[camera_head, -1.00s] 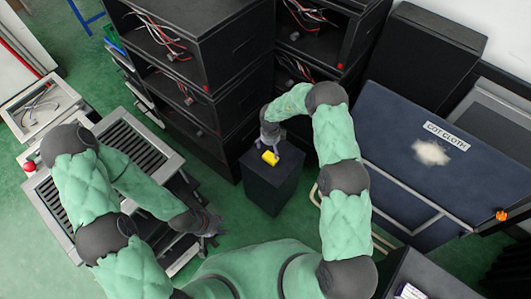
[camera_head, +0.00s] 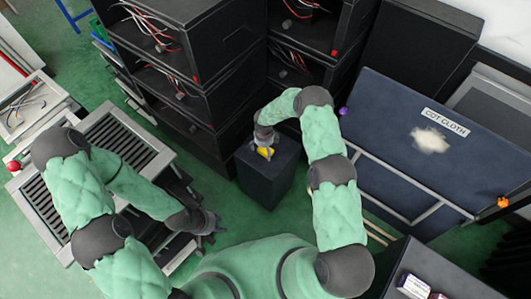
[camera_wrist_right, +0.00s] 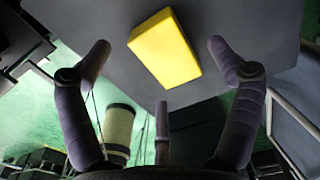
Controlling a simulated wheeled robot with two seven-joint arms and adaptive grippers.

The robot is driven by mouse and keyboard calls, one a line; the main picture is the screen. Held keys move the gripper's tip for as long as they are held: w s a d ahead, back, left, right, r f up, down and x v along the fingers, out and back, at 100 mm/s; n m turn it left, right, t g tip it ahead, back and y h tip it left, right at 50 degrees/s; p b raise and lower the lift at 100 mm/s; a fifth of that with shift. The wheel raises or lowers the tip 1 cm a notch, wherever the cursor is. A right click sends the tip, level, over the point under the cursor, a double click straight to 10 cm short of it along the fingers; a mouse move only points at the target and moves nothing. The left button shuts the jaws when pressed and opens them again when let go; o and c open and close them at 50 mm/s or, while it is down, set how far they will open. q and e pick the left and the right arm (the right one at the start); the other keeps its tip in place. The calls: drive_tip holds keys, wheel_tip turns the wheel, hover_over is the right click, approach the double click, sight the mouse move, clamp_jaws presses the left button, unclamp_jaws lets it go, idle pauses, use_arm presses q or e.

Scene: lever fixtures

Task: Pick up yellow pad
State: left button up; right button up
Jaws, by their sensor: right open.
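The yellow pad (camera_head: 265,152) lies on top of a dark box-shaped stand (camera_head: 264,182). My right gripper (camera_head: 265,143) is directly over it in the head view and hides part of it. In the right wrist view the pad (camera_wrist_right: 165,48) is a whole yellow block on the dark stand top (camera_wrist_right: 235,25), seen between the spread fingers of my right gripper (camera_wrist_right: 160,75). That gripper is open, and no finger visibly touches the pad. My left gripper (camera_head: 208,224) hangs low at the left, away from the pad; its finger state is too small to tell.
Black racks with red cables (camera_head: 185,75) stand behind the stand. A dark panel labelled COT CLOTH (camera_head: 400,150) leans at the right. A slatted grey fixture (camera_head: 110,135) stands at the left. Green floor (camera_head: 225,205) is free around the stand's front.

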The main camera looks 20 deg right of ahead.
sight(264, 151)
drive_tip(key=shift+f, duration=0.9)
drive_tip(key=shift+r, duration=0.1)
drive_tip(key=c, duration=1.2)
drive_tip(key=shift+c, duration=0.2)
wheel_tip(264, 151, up, 10)
drive_tip(key=p, duration=0.3)
drive_tip(key=shift+p, duration=0.3)
